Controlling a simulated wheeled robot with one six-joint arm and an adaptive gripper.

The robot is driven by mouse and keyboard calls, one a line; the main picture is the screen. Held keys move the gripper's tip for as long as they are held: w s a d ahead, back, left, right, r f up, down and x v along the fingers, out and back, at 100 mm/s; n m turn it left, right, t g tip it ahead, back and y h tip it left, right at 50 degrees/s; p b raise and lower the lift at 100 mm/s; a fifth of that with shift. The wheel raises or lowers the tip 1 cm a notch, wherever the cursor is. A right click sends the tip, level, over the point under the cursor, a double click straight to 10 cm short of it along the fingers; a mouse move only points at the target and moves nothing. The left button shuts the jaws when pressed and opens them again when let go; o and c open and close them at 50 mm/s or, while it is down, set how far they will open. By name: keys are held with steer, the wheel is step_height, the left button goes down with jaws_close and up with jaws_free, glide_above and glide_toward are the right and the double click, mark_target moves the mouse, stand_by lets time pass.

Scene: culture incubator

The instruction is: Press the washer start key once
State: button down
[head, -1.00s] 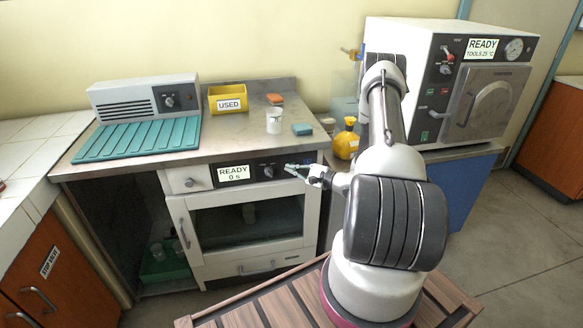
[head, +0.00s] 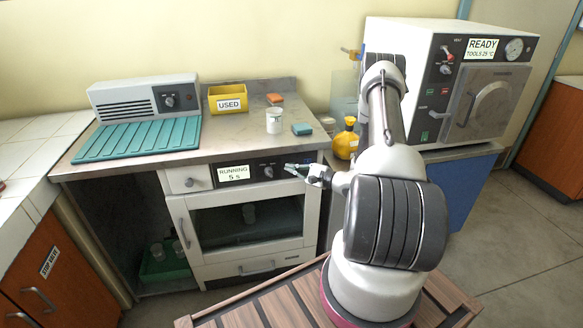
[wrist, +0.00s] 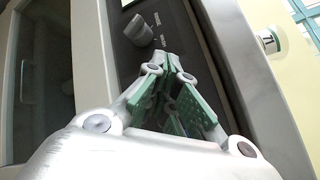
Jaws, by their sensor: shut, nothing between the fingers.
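The washer (head: 247,222) is the white front-loading machine under the steel counter, its door shut. Its display (head: 234,173) reads "RUNNING 5 s". My gripper (head: 292,169) is shut and empty, its tips at the right part of the black control panel, just right of the knob (head: 267,171). In the wrist view the gripper's green-padded fingers (wrist: 170,80) point at the panel below the knob (wrist: 138,30). The start key itself is hidden behind the fingertips, and I cannot tell whether they touch it.
On the counter stand a white beaker (head: 274,121), a teal sponge (head: 302,129), an orange block (head: 274,99), a yellow "USED" bin (head: 228,99) and a teal drying mat (head: 137,139). A white autoclave (head: 455,85) reading "READY" stands at the right.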

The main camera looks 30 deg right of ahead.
steer(key=shift+s+a, duration=0.15)
steer(key=shift+s, duration=0.45)
steer(key=shift+s, duration=0.1)
steer(key=s, duration=0.2)
steer(key=s+a, duration=0.1)
steer(key=s, duration=0.1)
steer(key=shift+s+a, duration=0.2)
steer(key=shift+s, duration=0.1)
stand_by(0.6)
